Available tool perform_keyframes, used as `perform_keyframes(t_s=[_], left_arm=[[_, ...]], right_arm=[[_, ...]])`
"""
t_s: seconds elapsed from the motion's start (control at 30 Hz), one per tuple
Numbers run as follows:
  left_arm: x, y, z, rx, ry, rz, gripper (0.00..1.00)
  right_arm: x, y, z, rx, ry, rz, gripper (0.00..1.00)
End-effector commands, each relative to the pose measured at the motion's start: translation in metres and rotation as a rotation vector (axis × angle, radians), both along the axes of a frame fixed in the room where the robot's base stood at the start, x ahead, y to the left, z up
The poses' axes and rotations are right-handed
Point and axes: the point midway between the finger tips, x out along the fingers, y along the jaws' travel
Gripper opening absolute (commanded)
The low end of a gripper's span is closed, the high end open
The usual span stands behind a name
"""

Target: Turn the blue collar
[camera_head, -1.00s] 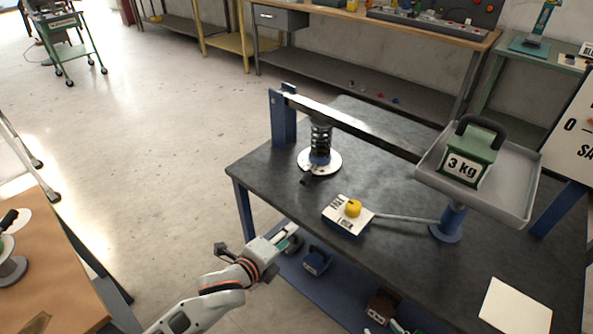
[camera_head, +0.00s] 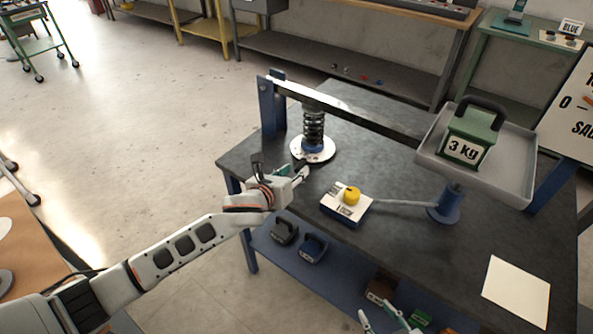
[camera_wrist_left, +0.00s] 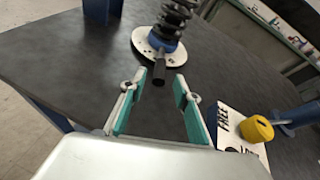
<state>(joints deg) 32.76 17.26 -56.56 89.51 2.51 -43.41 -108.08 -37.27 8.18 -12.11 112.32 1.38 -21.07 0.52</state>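The blue collar (camera_head: 312,148) sits at the foot of the black coil spring (camera_head: 313,128), above a round white plate (camera_head: 325,155). In the left wrist view the collar (camera_wrist_left: 158,42) has a short dark handle (camera_wrist_left: 159,73) pointing toward me. My left gripper (camera_head: 303,170) is at the table edge just in front of the plate. Its teal-lined fingers are open in the wrist view (camera_wrist_left: 160,84), with the handle's end showing in the gap near the fingertips; I see no grip on it. My right gripper (camera_head: 378,312) shows at the bottom edge with its fingers apart.
A white block with a yellow knob (camera_head: 351,194) stands right of my left gripper. A lever beam (camera_head: 365,122) runs above the spring. A grey tray (camera_head: 515,172) holds a green 3 kg weight (camera_head: 466,140). Several weights lie on the lower shelf (camera_head: 330,275).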

Motion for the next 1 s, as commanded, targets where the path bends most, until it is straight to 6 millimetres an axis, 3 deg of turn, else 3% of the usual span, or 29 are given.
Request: perform_keyframes(t_s=[0.2,0.5,0.53,0.63,0.67,1.0], left_arm=[[0.016,-0.008,-0.007,-0.002,0.0,0.001,0.32],[0.018,-0.008,-0.007,-0.001,-0.001,0.001,0.32],[0.018,-0.008,-0.007,-0.002,0.0,0.001,0.29],[0.018,-0.008,-0.007,-0.002,0.0,0.001,0.03],[0.018,-0.008,-0.007,-0.002,0.0,0.001,0.0],[0.018,-0.002,-0.007,0.0,-0.001,-0.005,0.0]], right_arm=[[-0.001,0.002,-0.006,0.006,0.004,-0.003,0.4],[-0.001,0.003,-0.005,0.005,0.003,-0.002,0.4],[0.0,0.003,-0.005,0.005,0.003,-0.002,0.4],[0.0,0.003,-0.005,0.006,0.002,-0.002,0.4],[0.0,0.003,-0.005,0.006,0.002,-0.002,0.4],[0.001,0.002,0.0,0.004,-0.003,-0.001,0.4]])
